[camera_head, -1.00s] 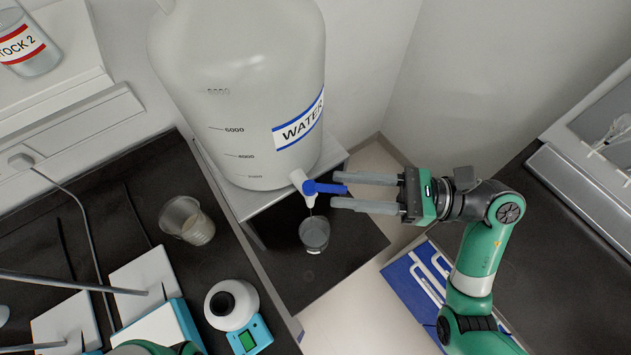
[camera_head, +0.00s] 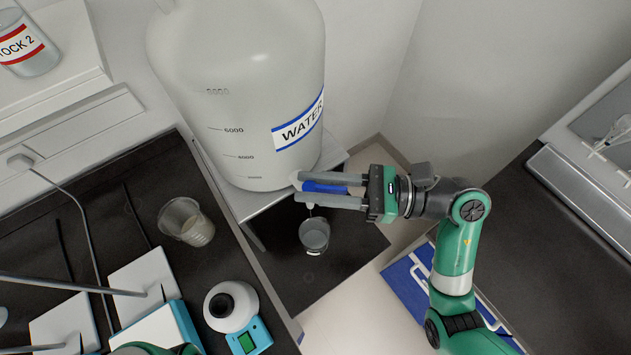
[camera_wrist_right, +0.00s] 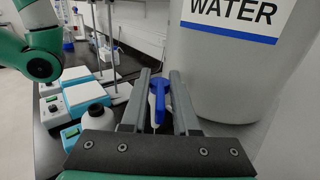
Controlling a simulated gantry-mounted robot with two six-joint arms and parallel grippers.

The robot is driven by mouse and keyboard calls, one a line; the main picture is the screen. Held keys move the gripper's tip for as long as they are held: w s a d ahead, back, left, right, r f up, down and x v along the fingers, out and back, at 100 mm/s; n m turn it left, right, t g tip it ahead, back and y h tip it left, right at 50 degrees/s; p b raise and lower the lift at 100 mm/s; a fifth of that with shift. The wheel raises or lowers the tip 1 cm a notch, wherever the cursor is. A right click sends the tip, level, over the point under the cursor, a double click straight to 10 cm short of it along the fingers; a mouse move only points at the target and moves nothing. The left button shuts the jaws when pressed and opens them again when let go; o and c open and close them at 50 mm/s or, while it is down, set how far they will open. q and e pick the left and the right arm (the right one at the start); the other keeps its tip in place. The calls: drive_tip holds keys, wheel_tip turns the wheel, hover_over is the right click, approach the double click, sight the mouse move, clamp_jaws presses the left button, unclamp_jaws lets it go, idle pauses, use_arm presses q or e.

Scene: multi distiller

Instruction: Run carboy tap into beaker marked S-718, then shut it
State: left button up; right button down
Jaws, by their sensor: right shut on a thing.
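The large white carboy (camera_head: 240,90) labelled WATER stands on a raised shelf. Its tap has a blue handle (camera_head: 326,187), and a white spout (camera_head: 310,209) shows below the fingers. My right gripper (camera_head: 301,187) is shut on the blue handle, with its fingers on either side of it. In the right wrist view the handle (camera_wrist_right: 158,88) lies between the fingers (camera_wrist_right: 160,78). A glass beaker (camera_head: 314,237) stands on the dark surface below the spout, with some grey-looking content. I cannot read a mark on it. My left gripper is out of view.
Another beaker (camera_head: 186,221) stands on the dark bench at left. A STOCK 2 bottle (camera_head: 27,45) is at upper left. A blue rack (camera_head: 420,280) lies below my right arm.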

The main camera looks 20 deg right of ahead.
drive_tip(key=shift+w+f+n+g+y+b, duration=0.15)
drive_tip(key=shift+n+g+y+b, duration=0.35)
drive_tip(key=shift+n+g+b, duration=0.5)
drive_tip(key=n+g+b, duration=0.2)
drive_tip(key=g+b, duration=0.2)
drive_tip(key=n+g+y+b, duration=0.1)
drive_tip(key=n+g+b, duration=0.1)
drive_tip(key=g+b, duration=0.1)
drive_tip(key=shift+w+n+g+b, duration=0.15)
drive_tip(key=shift+n+g+b, duration=0.25)
drive_tip(key=shift+g, duration=0.3)
drive_tip(key=shift+n+g+b, duration=0.7)
drive_tip(key=shift+g+b, duration=0.2)
drive_tip(key=shift+g, duration=0.2)
drive_tip(key=c, duration=1)
unclamp_jaws()
drive_tip(key=shift+o, duration=0.2)
drive_tip(key=shift+d, duration=0.1)
